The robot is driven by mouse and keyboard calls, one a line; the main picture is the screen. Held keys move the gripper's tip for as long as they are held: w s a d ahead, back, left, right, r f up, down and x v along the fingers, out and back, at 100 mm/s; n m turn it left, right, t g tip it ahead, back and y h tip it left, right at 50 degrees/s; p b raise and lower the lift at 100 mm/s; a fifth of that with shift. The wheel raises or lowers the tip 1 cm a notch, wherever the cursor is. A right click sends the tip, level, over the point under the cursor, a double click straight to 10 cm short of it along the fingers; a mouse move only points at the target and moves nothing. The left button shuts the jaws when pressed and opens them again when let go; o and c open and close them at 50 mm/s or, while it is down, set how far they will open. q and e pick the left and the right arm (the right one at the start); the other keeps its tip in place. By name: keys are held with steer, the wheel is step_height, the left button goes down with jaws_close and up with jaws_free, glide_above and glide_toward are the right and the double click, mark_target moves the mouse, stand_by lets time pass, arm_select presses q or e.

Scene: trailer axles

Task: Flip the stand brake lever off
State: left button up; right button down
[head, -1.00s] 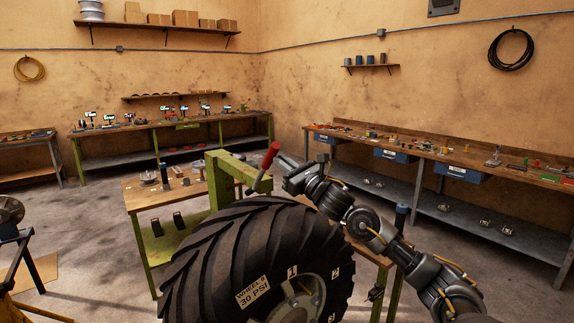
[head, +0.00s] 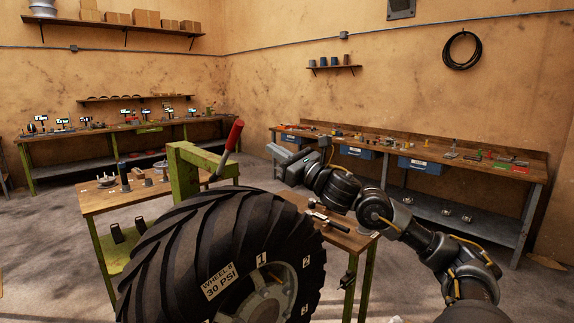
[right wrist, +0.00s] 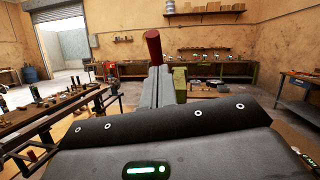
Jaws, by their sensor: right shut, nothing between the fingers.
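The stand brake lever is a thin metal bar with a red grip (head: 235,134). It rises from the green wheel stand (head: 185,165) and leans up to the right in the head view. My right gripper (head: 274,150) is shut and empty, to the right of the red grip with a gap between them. In the right wrist view the red grip (right wrist: 153,48) stands just beyond the shut fingers (right wrist: 158,84), which hide the lower lever. My left gripper is not in view.
A wooden-topped green table (head: 95,200) with small parts is left of the stand, and more wooden top (head: 340,236) with tools lies under my right arm. Workbenches line the walls. Open floor lies behind the stand.

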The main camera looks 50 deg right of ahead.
steer(key=shift+s+d+r+b, duration=0.15)
steer(key=shift+s+b, duration=0.35)
steer(key=shift+s, duration=1.1)
